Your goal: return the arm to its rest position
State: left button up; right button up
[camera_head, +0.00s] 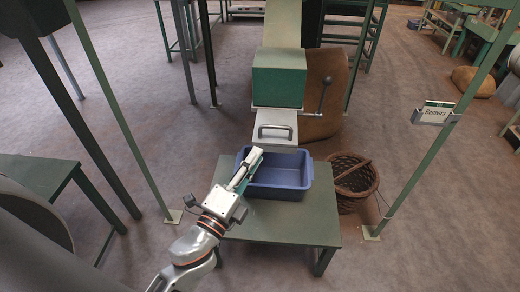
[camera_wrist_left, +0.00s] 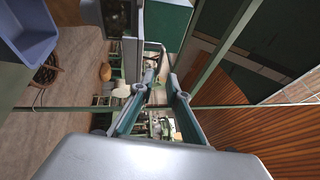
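My left arm comes up from the bottom of the head view. Its gripper (camera_head: 252,158) hangs over the left part of the blue bin, just below the grey drawer front with a handle (camera_head: 275,130). In the left wrist view the two fingers of my left gripper (camera_wrist_left: 160,80) stand apart with nothing between them. The drawer handle (camera_wrist_left: 153,44) shows beyond the fingertips there; whether they touch it I cannot tell. My right gripper is in neither view.
The blue bin (camera_head: 296,181) stands on a green table (camera_head: 290,228), under a green hopper (camera_head: 278,82). A wicker basket (camera_head: 352,178) is right of the table. Green posts (camera_head: 131,130) rise left and right (camera_head: 425,163). Open floor lies at the lower right.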

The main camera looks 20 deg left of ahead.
pick_arm(q)
jog(key=s+f+n+g, duration=0.3)
jog(key=s+f+n, duration=0.1)
jog(key=f, duration=0.6)
jog(key=s+f+n+g, duration=0.3)
jog(key=s+f+n, duration=0.2)
jog(key=f, duration=0.5)
jog(key=s+f+n+g, duration=0.3)
jog(key=s+f+n, duration=0.2)
jog(key=f, duration=0.5)
jog(key=shift+s+a+n, duration=0.2)
jog(key=shift+a+n, duration=0.15)
jog(key=shift+n, duration=0.75)
